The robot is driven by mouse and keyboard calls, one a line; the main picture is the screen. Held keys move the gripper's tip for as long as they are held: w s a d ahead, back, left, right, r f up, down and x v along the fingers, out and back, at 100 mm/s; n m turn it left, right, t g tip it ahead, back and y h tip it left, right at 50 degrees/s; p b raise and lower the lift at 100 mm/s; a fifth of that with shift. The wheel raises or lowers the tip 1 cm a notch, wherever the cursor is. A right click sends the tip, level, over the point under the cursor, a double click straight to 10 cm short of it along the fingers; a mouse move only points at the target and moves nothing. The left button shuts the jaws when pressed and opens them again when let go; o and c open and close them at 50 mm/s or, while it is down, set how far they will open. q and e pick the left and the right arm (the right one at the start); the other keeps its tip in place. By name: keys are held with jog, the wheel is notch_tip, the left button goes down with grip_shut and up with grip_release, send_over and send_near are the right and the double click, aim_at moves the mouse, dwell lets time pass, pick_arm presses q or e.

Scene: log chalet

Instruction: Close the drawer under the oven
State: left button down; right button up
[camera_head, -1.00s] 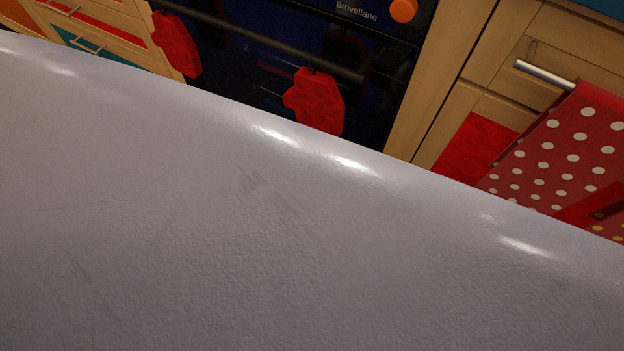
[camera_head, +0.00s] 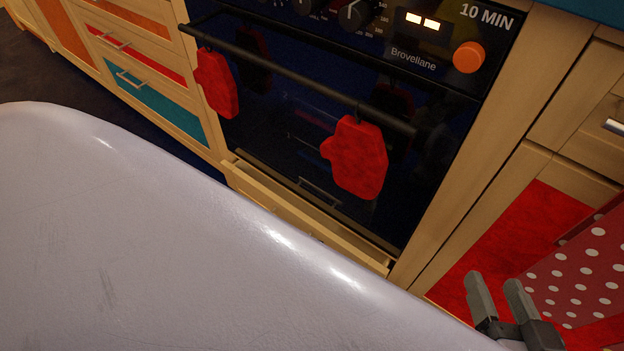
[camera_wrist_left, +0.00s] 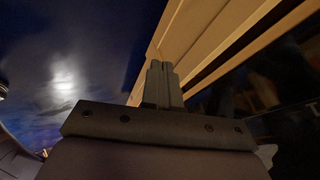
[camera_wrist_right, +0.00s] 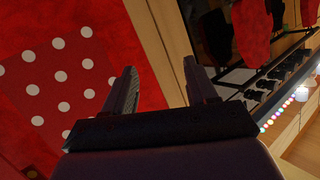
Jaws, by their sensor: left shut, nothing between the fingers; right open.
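The drawer under the oven (camera_head: 262,190) shows in the head view as a pale wooden top edge standing out a little below the black oven (camera_head: 290,125). Its lower front is hidden by a pale surface in the foreground. My left gripper (camera_wrist_left: 162,72) is shut and empty in the left wrist view, close to a pale wooden panel (camera_wrist_left: 205,35). I cannot tell whether it touches the panel. My right gripper (camera_head: 495,285) is open and empty at the lower right of the head view, in front of the red cabinet panel. It also shows in the right wrist view (camera_wrist_right: 161,72).
Two red mitts (camera_head: 357,158) hang on the oven's handle bar (camera_head: 290,72). A red polka-dot cloth (camera_head: 585,275) hangs at the right. Drawers with orange, red and teal fronts (camera_head: 155,100) are at the left, with dark floor (camera_head: 40,75) before them.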

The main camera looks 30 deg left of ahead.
pick_arm(q)
jog(key=shift+w+d+f+b, duration=0.15)
jog(key=shift+w+b, duration=0.3)
jog(key=shift+w, duration=0.3)
jog(key=shift+w+d+f+b, duration=0.15)
jog(key=shift+w+b, duration=0.25)
jog(key=shift+w, duration=0.35)
jog(key=shift+w+d+f+b, duration=0.15)
jog(key=shift+w+b, duration=0.3)
jog(key=shift+w, duration=0.3)
pick_arm(e)
jog(key=shift+s+d+r+n+t, duration=0.1)
jog(key=shift+s+d+n+t, duration=0.15)
jog(key=shift+d+t, duration=0.2)
jog(key=shift+s+d+n+t, duration=0.1)
jog(key=shift+d+n+t, duration=0.25)
jog(key=shift+d, duration=0.15)
pick_arm(q)
jog(key=shift+a, duration=0.1)
jog(key=shift+w+p, duration=0.35)
jog(key=shift+w, duration=1)
pick_arm(e)
jog(key=shift+a, duration=0.15)
pick_arm(q)
jog(key=shift+s, duration=0.15)
